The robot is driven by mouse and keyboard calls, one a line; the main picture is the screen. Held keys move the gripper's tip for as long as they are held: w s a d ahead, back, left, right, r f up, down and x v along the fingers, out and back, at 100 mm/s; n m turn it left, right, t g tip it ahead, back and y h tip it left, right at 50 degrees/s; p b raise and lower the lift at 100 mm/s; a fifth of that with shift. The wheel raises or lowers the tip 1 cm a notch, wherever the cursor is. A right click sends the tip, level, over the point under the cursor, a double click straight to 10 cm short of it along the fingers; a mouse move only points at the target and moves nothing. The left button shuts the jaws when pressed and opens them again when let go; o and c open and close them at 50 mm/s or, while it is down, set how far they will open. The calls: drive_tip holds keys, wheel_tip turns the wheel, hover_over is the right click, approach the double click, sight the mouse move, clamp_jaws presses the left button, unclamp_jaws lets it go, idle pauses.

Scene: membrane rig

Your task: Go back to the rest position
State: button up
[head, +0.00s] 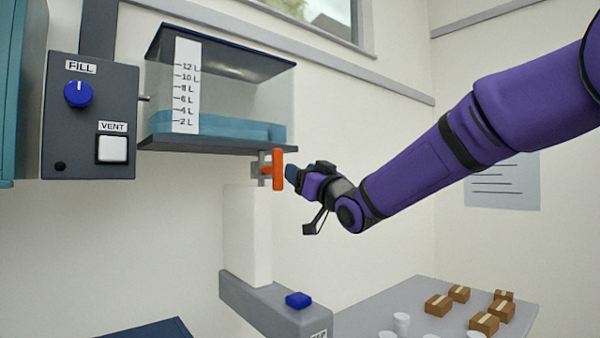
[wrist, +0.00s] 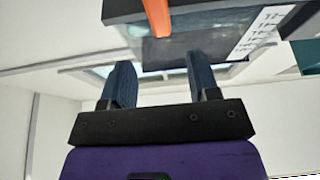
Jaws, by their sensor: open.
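My gripper (head: 291,174) is at the end of my purple arm, just right of the orange valve handle (head: 278,169) under the clear tank (head: 220,95). In the wrist view my gripper's two fingers (wrist: 163,88) are spread apart with nothing between them. The orange handle (wrist: 156,17) shows beyond the fingertips at the top of that view. In the head view the fingertips look close to the handle; I cannot tell whether they touch it. The handle stands upright. The tank holds blue liquid up to about the 2 to 4 L marks.
A grey control box (head: 90,125) with a blue FILL knob (head: 78,94) and white VENT button (head: 112,149) is left of the tank. Below are a white column (head: 247,235), a blue button (head: 298,300) and a table (head: 375,312) with cartons and cups. Open air lies right of the tank.

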drive_tip(key=s+d+f+m+g+h, duration=0.2)
drive_tip(key=s+d+f+m+h, duration=0.15)
drive_tip(key=s+d+h, duration=0.35)
drive_tip(key=s+d+f+m+g+h, duration=0.25)
drive_tip(key=s+d+f+h, duration=0.2)
drive_tip(key=s+d, duration=0.4)
drive_tip(key=s+d+f+g, duration=0.2)
drive_tip(key=s+f+g, duration=0.1)
drive_tip(key=s, duration=0.4)
drive_tip(key=s+d+f+m+g+h, duration=0.1)
drive_tip(key=s+d+f+g, duration=0.1)
drive_tip(key=s+f, duration=0.4)
drive_tip(key=s+d+f+g, duration=0.3)
drive_tip(key=s+f, duration=0.2)
drive_tip(key=s, duration=0.5)
drive_tip(key=shift+s+d+g, duration=0.15)
drive_tip(key=shift+d+g, duration=0.2)
